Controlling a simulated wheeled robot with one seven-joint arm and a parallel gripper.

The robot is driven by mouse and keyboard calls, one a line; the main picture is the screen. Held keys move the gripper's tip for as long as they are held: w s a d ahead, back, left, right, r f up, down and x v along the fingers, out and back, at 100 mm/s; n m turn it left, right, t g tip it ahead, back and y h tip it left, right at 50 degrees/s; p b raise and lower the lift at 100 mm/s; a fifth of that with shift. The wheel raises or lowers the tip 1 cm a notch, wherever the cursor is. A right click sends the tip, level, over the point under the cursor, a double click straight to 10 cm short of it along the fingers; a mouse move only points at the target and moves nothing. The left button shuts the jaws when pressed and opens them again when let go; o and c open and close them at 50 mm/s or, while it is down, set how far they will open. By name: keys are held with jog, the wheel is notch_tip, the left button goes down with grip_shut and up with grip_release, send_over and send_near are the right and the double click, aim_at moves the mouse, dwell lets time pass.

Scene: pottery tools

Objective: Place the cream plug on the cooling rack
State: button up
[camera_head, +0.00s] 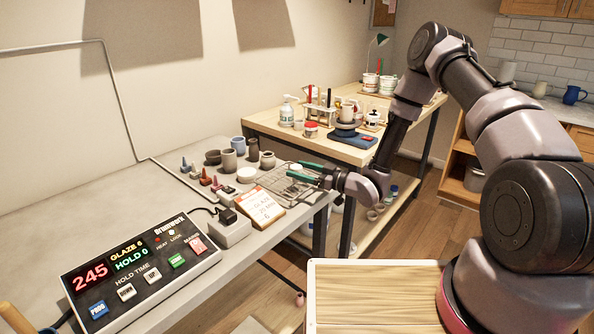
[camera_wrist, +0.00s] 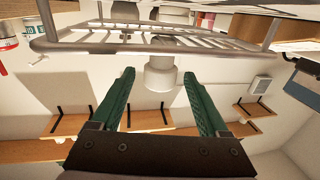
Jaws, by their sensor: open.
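The cooling rack (camera_head: 279,187) is a wire rack at the right end of the grey counter. It also shows across the top of the wrist view (camera_wrist: 100,47), which looks upside down. A pale cream plug (camera_wrist: 160,78), a stepped cylinder, appears to stand upright on the rack. In the head view the plug (camera_head: 296,167) is a small pale shape partly hidden by my fingers. My gripper (camera_head: 295,171) is at the rack with its green fingers apart. In the wrist view the plug is beyond the open fingertips (camera_wrist: 158,76), with gaps on both sides.
Dark and blue-grey cups (camera_head: 229,161) and a white disc (camera_head: 246,174) stand left of the rack. A glaze card (camera_head: 259,207) leans in front, near a control box (camera_head: 140,265). A wooden table (camera_head: 357,155) with pottery supplies stands behind.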

jog(key=v, duration=1.1)
jog(key=w+d+r+m+t+h, duration=0.1)
jog(key=w+d+r+m+h, duration=0.2)
jog(key=w+d+r+h, duration=0.6)
jog(key=s+d+r+m+h, duration=0.1)
jog(key=d+r+m+h, duration=0.2)
jog(key=r, duration=0.4)
jog(key=s+d+r+m+h, duration=0.1)
jog(key=d+r+h, duration=0.1)
jog(key=d+r, duration=0.45)
jog(key=s+d+r+m+h, duration=0.25)
jog(key=s+r+m, duration=0.35)
jog(key=s+r, duration=0.65)
jog(key=s+a+r+m+g+y, duration=0.1)
jog(key=s+m, duration=0.1)
jog(key=s, duration=0.6)
jog(key=s+a+r+m+g+y, duration=0.1)
jog(key=s+a+r, duration=0.1)
jog(key=s, duration=0.6)
jog(key=shift+s+a+r+m+y, duration=0.2)
jog(key=shift+s+a+m+y, duration=0.1)
jog(key=shift+s+m+y, duration=0.1)
